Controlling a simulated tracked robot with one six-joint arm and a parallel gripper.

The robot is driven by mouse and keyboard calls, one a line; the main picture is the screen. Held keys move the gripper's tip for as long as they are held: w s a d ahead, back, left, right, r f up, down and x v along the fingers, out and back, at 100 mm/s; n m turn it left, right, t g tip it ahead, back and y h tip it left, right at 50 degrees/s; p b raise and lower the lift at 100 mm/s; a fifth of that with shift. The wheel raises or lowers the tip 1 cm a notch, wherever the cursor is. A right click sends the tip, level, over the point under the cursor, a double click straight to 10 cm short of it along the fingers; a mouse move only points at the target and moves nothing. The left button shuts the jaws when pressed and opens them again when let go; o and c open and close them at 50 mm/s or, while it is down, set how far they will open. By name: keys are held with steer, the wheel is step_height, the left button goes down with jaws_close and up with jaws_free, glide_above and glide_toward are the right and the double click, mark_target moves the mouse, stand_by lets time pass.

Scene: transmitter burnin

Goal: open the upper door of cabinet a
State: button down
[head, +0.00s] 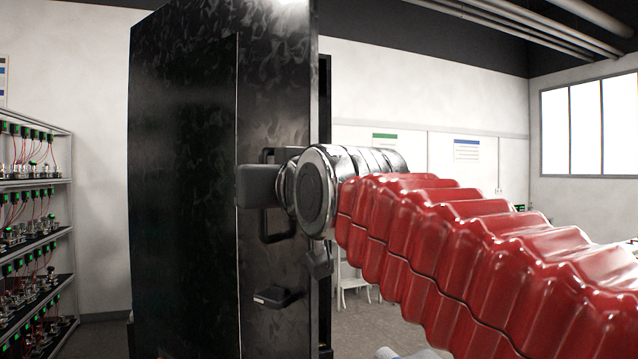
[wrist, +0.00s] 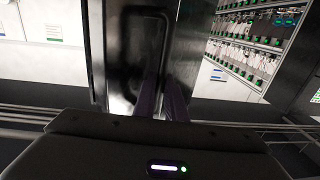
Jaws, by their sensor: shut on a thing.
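A tall black glossy cabinet (head: 185,130) fills the left middle of the head view. A black loop handle (head: 277,238) stands on its right-hand face, and the handle's bar also shows in the wrist view (wrist: 150,14). My gripper (head: 258,186) is at the upper part of this handle, shut on it; the arm hides part of the handle. In the wrist view the gripper's dark fingers (wrist: 164,100) reach to the handle loop. A small black latch (head: 276,297) is below the handle. I cannot tell which door is the upper one or whether it stands ajar.
A shelf rack (head: 38,225) with several wired units and green lights stands at the left, apart from the cabinet. A white stool (head: 355,284) is behind the cabinet at the right. Bare floor (head: 103,338) shows between rack and cabinet.

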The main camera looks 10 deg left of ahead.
steer(key=shift+w, duration=0.1)
steer(key=c, duration=1.8)
jaws_free()
steer(key=shift+w+d, duration=0.1)
steer(key=shift+d, duration=0.05)
steer(key=shift+d, duration=0.1)
steer(key=shift+v, duration=6.85)
steer(key=shift+f, duration=0.1)
